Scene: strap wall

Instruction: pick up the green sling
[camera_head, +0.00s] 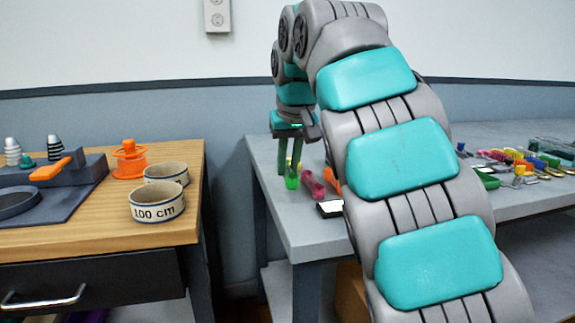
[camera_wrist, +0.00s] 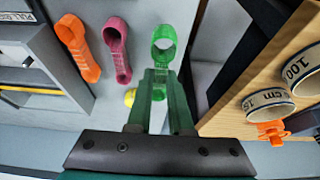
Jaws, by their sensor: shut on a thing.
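The green sling (camera_wrist: 164,38) has a round loop at its far end and a strap running back between my fingers. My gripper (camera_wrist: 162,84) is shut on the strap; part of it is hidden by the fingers. In the head view my gripper (camera_head: 290,160) points down over the left end of the grey table, and the green sling (camera_head: 292,182) shows at its fingertips. I cannot tell whether the sling touches the table.
A pink sling (camera_wrist: 116,48) and an orange sling (camera_wrist: 78,45) lie beside it on the grey table (camera_head: 300,228). Several small coloured items lie farther right. A wooden table (camera_head: 80,236) with white bands (camera_head: 157,204) and an orange spool (camera_head: 129,162) stands left, across a gap.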

